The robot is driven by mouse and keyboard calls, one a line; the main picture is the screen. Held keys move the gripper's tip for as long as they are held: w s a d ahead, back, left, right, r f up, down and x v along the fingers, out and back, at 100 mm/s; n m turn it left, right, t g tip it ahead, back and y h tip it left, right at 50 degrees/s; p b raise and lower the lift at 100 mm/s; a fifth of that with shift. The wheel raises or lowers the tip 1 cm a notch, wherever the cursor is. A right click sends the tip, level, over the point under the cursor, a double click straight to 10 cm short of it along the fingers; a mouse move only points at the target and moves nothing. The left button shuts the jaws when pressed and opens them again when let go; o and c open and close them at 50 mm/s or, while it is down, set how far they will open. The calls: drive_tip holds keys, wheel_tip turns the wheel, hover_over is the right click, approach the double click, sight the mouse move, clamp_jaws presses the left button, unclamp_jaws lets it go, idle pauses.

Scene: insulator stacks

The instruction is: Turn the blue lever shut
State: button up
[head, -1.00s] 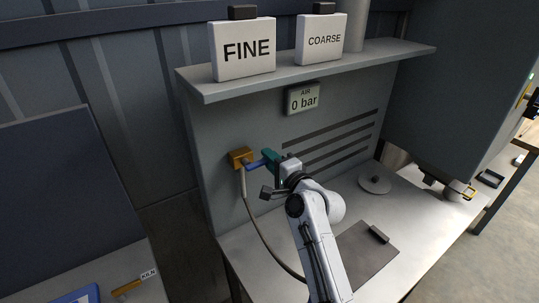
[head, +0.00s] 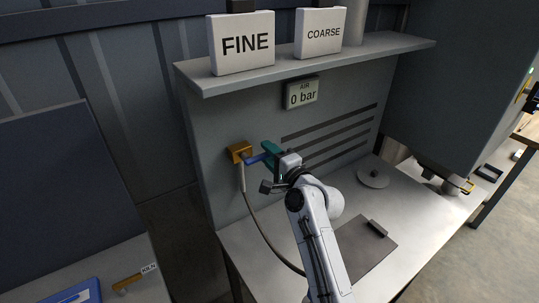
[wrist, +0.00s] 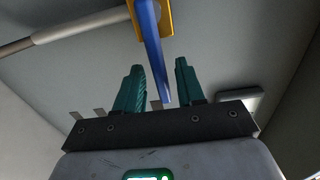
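The blue lever (head: 256,159) sticks out from a brass-coloured valve (head: 239,151) on the back panel, at the left. In the wrist view the lever (wrist: 155,55) runs down from the valve (wrist: 166,18) and lies between my two teal fingers. My gripper (head: 267,153) is at the lever's free end. In the wrist view my gripper (wrist: 158,68) is open, with gaps showing beside the lever. Whether a finger touches the lever, I cannot tell. The air display (head: 302,93) above reads 0 bar.
A grey hose (head: 258,225) hangs from the valve to the bench (head: 281,241). A shelf (head: 300,65) above carries boxes marked FINE (head: 243,43) and COARSE (head: 320,31). A round disc (head: 373,178) and a dark plate (head: 362,250) lie on the bench to the right.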

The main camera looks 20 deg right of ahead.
drive_tip(key=b+v, duration=0.1)
drive_tip(key=v, duration=0.9)
drive_tip(key=shift+s+d+b, duration=0.15)
drive_tip(key=shift+s+b, duration=0.2)
drive_tip(key=shift+s, duration=0.05)
